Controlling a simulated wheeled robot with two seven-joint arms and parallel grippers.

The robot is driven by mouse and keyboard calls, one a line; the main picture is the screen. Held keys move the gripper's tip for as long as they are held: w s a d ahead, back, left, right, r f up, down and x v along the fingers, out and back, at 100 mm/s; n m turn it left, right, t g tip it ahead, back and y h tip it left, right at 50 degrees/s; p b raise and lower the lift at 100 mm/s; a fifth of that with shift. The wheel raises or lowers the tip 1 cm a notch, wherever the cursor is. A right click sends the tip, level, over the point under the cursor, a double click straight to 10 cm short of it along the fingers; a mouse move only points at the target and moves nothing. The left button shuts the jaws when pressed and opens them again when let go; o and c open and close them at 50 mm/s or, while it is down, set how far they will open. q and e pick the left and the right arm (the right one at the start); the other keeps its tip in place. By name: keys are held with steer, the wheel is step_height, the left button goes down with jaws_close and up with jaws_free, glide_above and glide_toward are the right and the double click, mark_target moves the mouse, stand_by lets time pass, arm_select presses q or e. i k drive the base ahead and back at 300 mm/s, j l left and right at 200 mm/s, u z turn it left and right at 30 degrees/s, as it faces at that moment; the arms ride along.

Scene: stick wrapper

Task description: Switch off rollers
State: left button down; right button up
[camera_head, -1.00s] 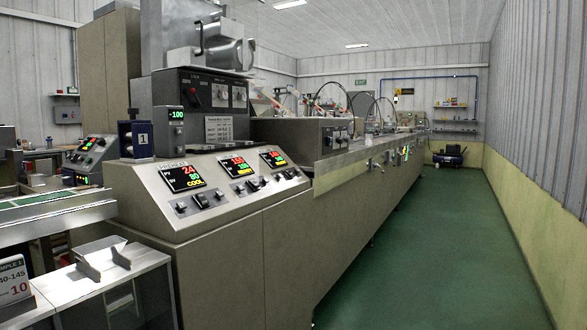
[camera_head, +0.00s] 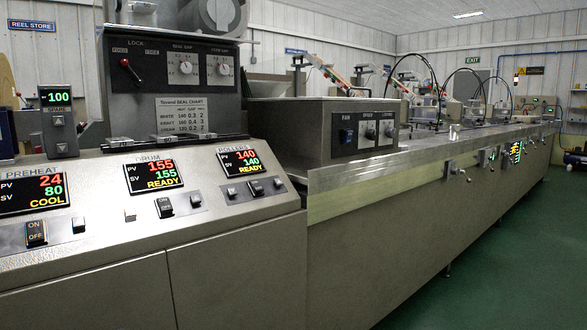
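The rollers display (camera_head: 239,161) is on the right part of the sloped control panel and reads PV 140, SV 140, READY. Below it is a dark rocker switch (camera_head: 256,187) with small buttons on both sides; its position is too small to tell. The drum display (camera_head: 153,174) to its left reads 155, 155, READY, with its own switch (camera_head: 164,207) below. The preheat display (camera_head: 32,193) at the far left reads 24, 80, COOL, above an ON/OFF switch (camera_head: 36,232). Neither of my grippers is in view.
A grey box with knobs (camera_head: 350,135) stands right of the panel on the long machine bed (camera_head: 420,160). A small unit reading -100 (camera_head: 57,120) stands behind the preheat display.

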mark_target(257, 187)
steer(key=i+l, duration=0.2)
steer(key=l, duration=0.15)
steer(key=i+l+u, duration=0.15)
steer(key=l, duration=0.2)
steer(key=i+l, duration=0.15)
steer(key=l, duration=0.2)
steer(key=i+l+u, duration=0.15)
steer(key=l, duration=0.2)
steer(key=i+l, duration=0.15)
steer(key=l, duration=0.2)
steer(key=u, duration=0.05)
